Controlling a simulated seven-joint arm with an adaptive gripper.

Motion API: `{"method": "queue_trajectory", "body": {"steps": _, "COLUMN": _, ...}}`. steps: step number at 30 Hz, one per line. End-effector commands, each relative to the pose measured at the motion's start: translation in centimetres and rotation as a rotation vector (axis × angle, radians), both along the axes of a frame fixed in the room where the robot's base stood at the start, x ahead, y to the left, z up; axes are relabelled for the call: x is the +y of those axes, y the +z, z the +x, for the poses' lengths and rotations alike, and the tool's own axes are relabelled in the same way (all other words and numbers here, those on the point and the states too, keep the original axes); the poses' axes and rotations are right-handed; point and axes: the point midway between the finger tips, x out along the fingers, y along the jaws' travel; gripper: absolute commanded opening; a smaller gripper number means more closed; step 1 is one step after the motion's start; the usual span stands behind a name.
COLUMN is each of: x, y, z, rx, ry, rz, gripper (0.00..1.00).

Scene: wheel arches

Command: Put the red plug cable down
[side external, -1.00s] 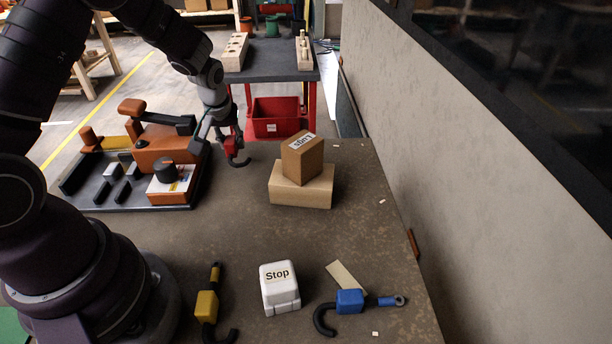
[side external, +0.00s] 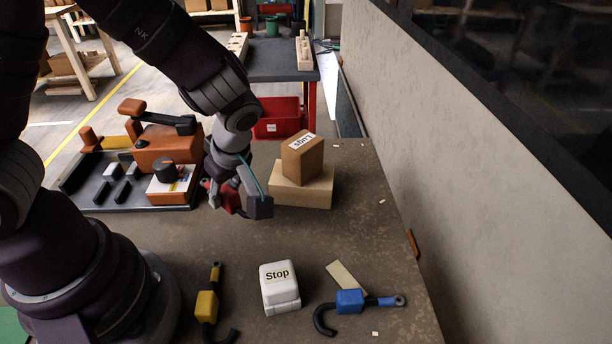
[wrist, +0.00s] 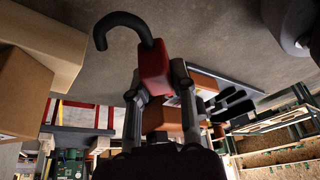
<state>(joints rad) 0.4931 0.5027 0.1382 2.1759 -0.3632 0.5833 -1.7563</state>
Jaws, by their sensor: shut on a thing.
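The red plug cable (wrist: 153,66) is a red block with a curved black cable end. In the wrist view it sits between my gripper's fingers (wrist: 158,92), with the black hook pointing away from the gripper. In the side external view my gripper (side external: 237,203) is above the table, between the orange machine and the cardboard boxes. The red plug (side external: 229,196) shows partly there, behind a finger. My gripper is shut on it. Its height above the table is hard to tell.
A yellow plug cable (side external: 207,306), a white Stop box (side external: 280,287) and a blue plug cable (side external: 350,301) lie at the front. An orange machine (side external: 160,152) stands left. Stacked cardboard boxes (side external: 302,195) are right of my gripper. The middle table area (side external: 240,240) is clear.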

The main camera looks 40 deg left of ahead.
Motion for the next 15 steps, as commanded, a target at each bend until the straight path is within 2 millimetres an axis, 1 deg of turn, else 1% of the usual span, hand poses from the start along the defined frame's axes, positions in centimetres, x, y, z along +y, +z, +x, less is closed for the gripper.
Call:
{"method": "queue_trajectory", "body": {"steps": 6, "x": 0.1, "y": -3.9, "z": 0.0, "rx": 0.006, "ry": -0.001, "rz": 0.003, "gripper": 0.0}}
{"method": "queue_trajectory", "body": {"steps": 9, "x": 0.0, "y": -5.1, "z": 0.0, "rx": 0.003, "ry": -0.002, "rz": 0.0, "gripper": 0.0}}
{"method": "queue_trajectory", "body": {"steps": 15, "x": 0.0, "y": -5.4, "z": 0.1, "rx": -0.001, "ry": -0.002, "rz": -0.003, "gripper": 0.0}}
